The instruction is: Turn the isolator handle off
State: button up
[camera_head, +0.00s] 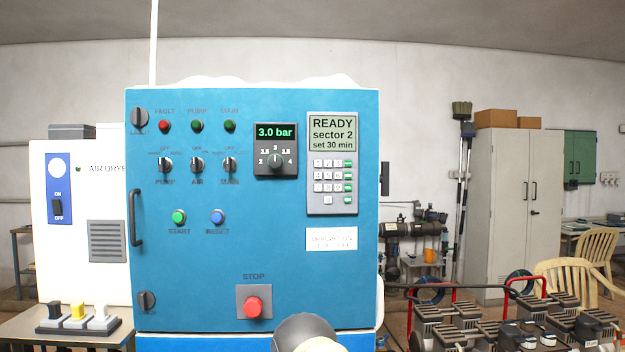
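The blue control cabinet (285,235) stands in front of me with its door shut. No part is readably labelled as the isolator handle. A dark upright bar (384,178) sticks out from the cabinet's right side, seen nearly edge-on; it may be the isolator handle, but I cannot tell its position. A long black pull handle (135,218) is on the door's left edge. Dark turn latches sit at the upper left (140,117) and lower left (147,300). My gripper is not in view; a rounded dark and white part of my arm shows at the bottom middle.
The door carries a red stop button (254,307), rotary switches and a keypad panel (332,163). A white air dryer (105,255) stands left. At right are several dark pump-like units (470,325), a grey locker (515,210) and chairs.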

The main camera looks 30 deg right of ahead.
aim_at(384, 177)
jog(key=u, duration=2.25)
jog(key=k, duration=1.7)
jog(key=z, duration=2.45)
